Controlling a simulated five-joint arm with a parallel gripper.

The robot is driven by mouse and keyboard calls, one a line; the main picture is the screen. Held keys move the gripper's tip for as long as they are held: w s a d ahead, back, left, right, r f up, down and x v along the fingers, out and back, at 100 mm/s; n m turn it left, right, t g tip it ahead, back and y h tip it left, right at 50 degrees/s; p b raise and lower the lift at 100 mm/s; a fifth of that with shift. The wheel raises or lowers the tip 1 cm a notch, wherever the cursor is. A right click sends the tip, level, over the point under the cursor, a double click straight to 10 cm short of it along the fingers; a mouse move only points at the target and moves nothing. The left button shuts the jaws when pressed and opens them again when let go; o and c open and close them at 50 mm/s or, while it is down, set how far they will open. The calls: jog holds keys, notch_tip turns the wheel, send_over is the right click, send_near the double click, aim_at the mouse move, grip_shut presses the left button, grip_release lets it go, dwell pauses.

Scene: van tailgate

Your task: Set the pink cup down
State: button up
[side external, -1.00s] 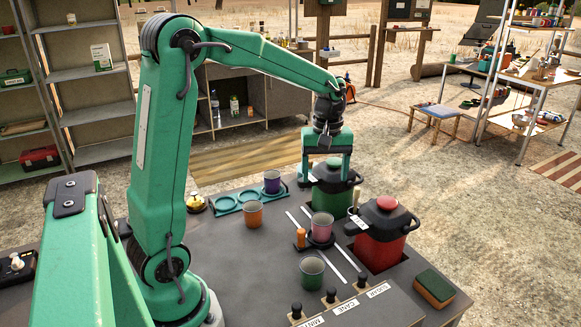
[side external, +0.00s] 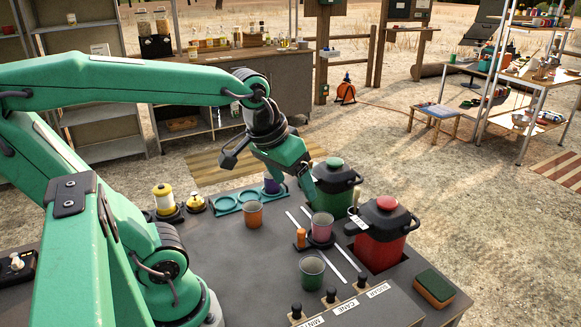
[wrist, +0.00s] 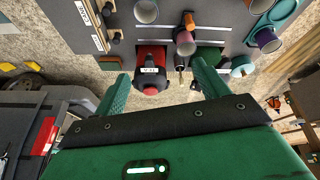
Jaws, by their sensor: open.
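The pink cup (side external: 321,229) stands upright on a small dark round base on the grey worktop, between two pale strips. In the wrist view the pink cup (wrist: 184,45) shows beyond the jaws, clear of them. My gripper (side external: 304,183) is tilted above the back of the worktop, close to the green dispenser and behind the pink cup. In the wrist view its two jaws (wrist: 160,86) are spread apart with nothing held between them.
A small orange shaker (side external: 301,238) stands beside the pink cup. The green dispenser (side external: 335,185) and red dispenser (side external: 382,238) are to the right. An orange cup (side external: 253,215), a green cup (side external: 311,272) and a purple cup (side external: 272,186) stand nearby. A sponge (side external: 434,288) lies front right.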

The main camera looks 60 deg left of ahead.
jog(key=s+m, duration=0.1)
jog(key=s+d+m, duration=0.1)
jog(key=s+m+t, duration=0.1)
jog(key=shift+s+d+f, duration=0.2)
jog(key=shift+s+f, duration=0.15)
jog(key=shift+f, duration=0.05)
